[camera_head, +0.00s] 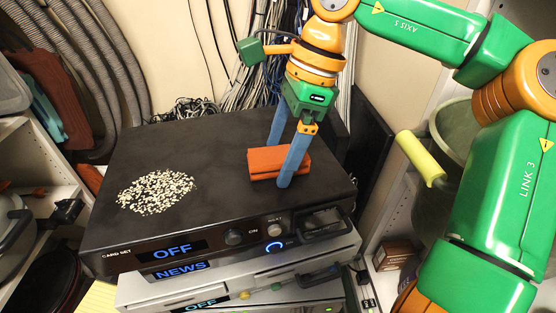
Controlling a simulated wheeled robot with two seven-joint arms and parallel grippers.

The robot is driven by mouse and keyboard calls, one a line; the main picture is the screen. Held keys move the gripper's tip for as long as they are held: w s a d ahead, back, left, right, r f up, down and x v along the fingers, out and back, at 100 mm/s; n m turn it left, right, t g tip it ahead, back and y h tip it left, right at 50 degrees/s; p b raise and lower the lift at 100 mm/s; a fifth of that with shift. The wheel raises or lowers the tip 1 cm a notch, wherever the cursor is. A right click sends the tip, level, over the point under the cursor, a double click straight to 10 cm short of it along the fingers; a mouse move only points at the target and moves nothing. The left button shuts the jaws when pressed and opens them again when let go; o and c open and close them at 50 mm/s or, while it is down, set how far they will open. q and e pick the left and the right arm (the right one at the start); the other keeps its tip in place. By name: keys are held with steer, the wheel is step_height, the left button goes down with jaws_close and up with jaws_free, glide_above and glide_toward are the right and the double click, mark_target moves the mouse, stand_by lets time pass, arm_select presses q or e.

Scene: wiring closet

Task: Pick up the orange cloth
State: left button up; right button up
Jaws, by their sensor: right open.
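The orange cloth (262,164) is a small folded block lying on the right part of the black device's top (215,209). My right gripper (279,164) points down at it with two blue fingers, one at the far side of the cloth and one in front of its near side. The fingers are apart, with the cloth between them. I cannot tell whether they touch it. My left gripper does not show.
A patch of pale crumbs (156,191) covers the left of the black top. Silver devices (150,290) are stacked below. Cable bundles (250,95) hang behind. A bin (455,130) with a yellow-handled tool (420,158) stands at right. A shelf (40,150) stands at left.

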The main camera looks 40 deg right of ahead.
mark_target(281, 154)
steer(key=shift+w+d+f, duration=0.2)
steer(key=shift+f, duration=0.05)
steer(key=shift+c, duration=0.2)
steer(key=shift+s, duration=0.1)
steer(key=c, duration=1.4)
step_height(281, 154, up, 11)
steer(key=shift+f, duration=0.2)
steer(key=o, duration=0.8)
jaws_close()
